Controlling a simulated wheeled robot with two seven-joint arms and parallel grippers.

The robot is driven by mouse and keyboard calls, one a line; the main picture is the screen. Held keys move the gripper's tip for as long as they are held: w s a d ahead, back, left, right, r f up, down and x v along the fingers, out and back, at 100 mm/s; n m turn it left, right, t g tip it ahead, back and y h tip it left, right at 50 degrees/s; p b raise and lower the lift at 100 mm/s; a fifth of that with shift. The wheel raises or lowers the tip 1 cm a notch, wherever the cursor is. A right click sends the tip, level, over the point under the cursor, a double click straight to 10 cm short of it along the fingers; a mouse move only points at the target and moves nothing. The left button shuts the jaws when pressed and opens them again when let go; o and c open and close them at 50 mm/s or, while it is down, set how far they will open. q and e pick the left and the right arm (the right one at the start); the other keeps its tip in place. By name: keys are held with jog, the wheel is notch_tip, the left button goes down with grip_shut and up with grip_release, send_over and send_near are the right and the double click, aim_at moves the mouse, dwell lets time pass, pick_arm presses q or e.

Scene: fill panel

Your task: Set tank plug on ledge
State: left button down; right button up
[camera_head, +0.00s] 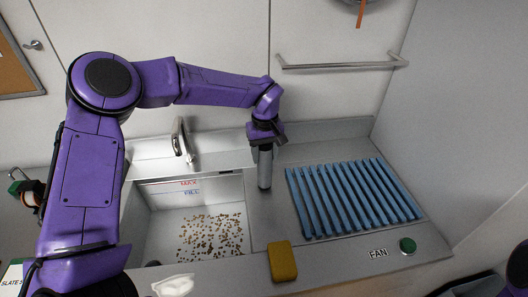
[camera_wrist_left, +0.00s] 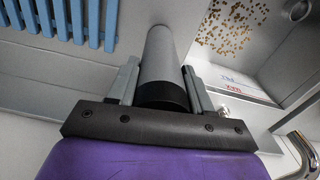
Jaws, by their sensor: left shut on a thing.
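The tank plug is a grey cylinder with a black band. It stands upright at the right side of the sink in the head view (camera_head: 265,172), and it also shows in the left wrist view (camera_wrist_left: 162,58). My left gripper (camera_wrist_left: 160,88) is shut on its black-banded end, one finger on each side. In the head view my left gripper (camera_head: 265,140) points down at the cylinder from above. The grey ledge (camera_head: 262,215) runs between the sink and the blue slats. I cannot tell whether the cylinder's lower end touches it.
The sink (camera_head: 160,225) holds scattered brown bits and has MAX and FILL marks. A faucet (camera_head: 182,138) stands behind it. Blue slats (camera_head: 345,195) lie to the right. A yellow sponge (camera_head: 282,261) is at the front, and a green FAN button (camera_head: 407,245) is at front right.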

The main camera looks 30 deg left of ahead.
pick_arm(q)
jog(key=shift+w+f, duration=0.2)
jog(key=shift+w, duration=0.15)
jog(key=c, duration=0.5)
grip_release()
jog(key=shift+w+f, duration=0.1)
jog(key=shift+f, duration=0.05)
jog(key=shift+s+r, duration=0.3)
jog(key=shift+s, duration=0.1)
notch_tip(320, 180, up, 12)
jog(key=shift+w+f+b, duration=0.1)
jog(key=shift+w+b, duration=0.05)
jog(key=shift+b, duration=0.35)
